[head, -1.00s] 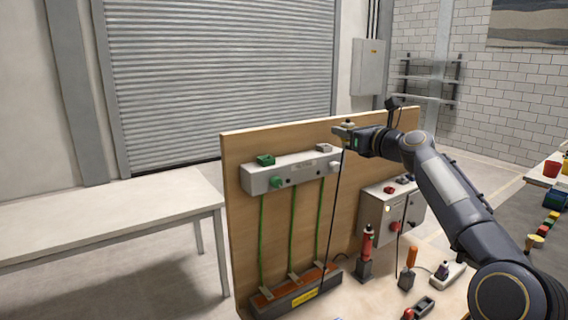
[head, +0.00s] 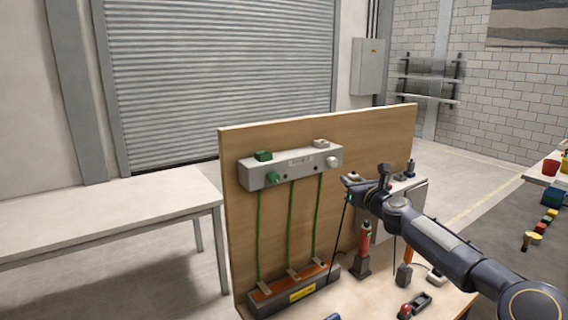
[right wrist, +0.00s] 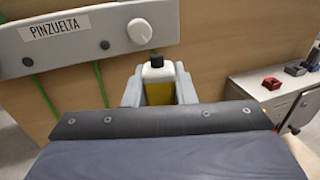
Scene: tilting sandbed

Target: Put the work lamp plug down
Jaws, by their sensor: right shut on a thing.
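My right gripper (head: 352,184) is shut on the work lamp plug, in front of the wooden panel, to the right of and a little below the grey box (head: 308,166). In the right wrist view the plug (right wrist: 158,88) sits between the two fingers (right wrist: 159,92). It has a yellow body, a white end and a dark tip. In the head view the gripper mostly hides it. A black cable (head: 340,230) hangs from it towards the bench. My left gripper is not in view.
The panel (head: 235,210) stands upright on the bench. A tray with an orange strip (head: 297,293) lies at its foot, with green cords above. A red-handled tool in a holder (head: 364,250) stands below my gripper. A grey control box (right wrist: 290,98) is to the right.

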